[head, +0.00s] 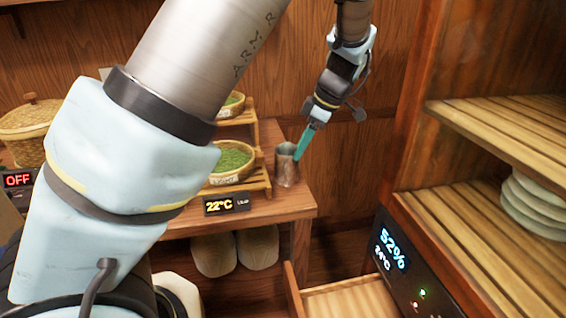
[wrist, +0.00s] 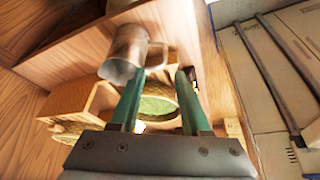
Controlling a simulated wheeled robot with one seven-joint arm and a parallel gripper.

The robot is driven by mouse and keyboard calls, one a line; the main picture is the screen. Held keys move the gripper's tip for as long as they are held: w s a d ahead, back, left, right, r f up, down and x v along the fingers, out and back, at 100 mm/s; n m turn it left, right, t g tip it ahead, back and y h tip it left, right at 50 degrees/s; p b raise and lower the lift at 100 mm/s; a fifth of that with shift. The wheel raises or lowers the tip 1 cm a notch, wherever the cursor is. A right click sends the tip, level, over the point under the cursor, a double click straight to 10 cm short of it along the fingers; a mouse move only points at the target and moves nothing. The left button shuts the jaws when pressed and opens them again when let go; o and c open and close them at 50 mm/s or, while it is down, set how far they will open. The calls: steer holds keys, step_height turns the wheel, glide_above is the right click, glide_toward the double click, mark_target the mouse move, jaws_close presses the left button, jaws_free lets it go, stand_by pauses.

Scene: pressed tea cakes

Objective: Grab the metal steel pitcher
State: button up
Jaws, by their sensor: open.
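The metal steel pitcher (head: 286,168) stands upright at the right end of the wooden table, beside the tiered stand. In the wrist view the pitcher (wrist: 124,54) is at the upper left, its handle pointing right. My gripper (head: 297,157) is at the pitcher's upper right side in the head view. In the wrist view its two green fingers (wrist: 161,74) are apart with nothing held between them. The left fingertip is close to the handle; I cannot tell whether it touches.
Baskets of green tea (head: 233,158) sit on a tiered wooden stand left of the pitcher. A 22°C display (head: 227,205) is at the table's front. An open drawer (head: 345,300) is below right. A slatted cabinet (head: 480,205) with stacked pale cakes (head: 535,205) stands right.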

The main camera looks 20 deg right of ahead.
mark_target(286, 169)
steer(key=shift+s+p+x, duration=0.2)
steer(key=shift+p+x, duration=0.65)
steer(key=shift+x, duration=1.5)
steer(key=shift+s+p+x, duration=0.2)
steer(key=shift+p+x, duration=0.6)
steer(key=shift+x, duration=1.5)
steer(key=shift+a, duration=0.1)
jaws_close()
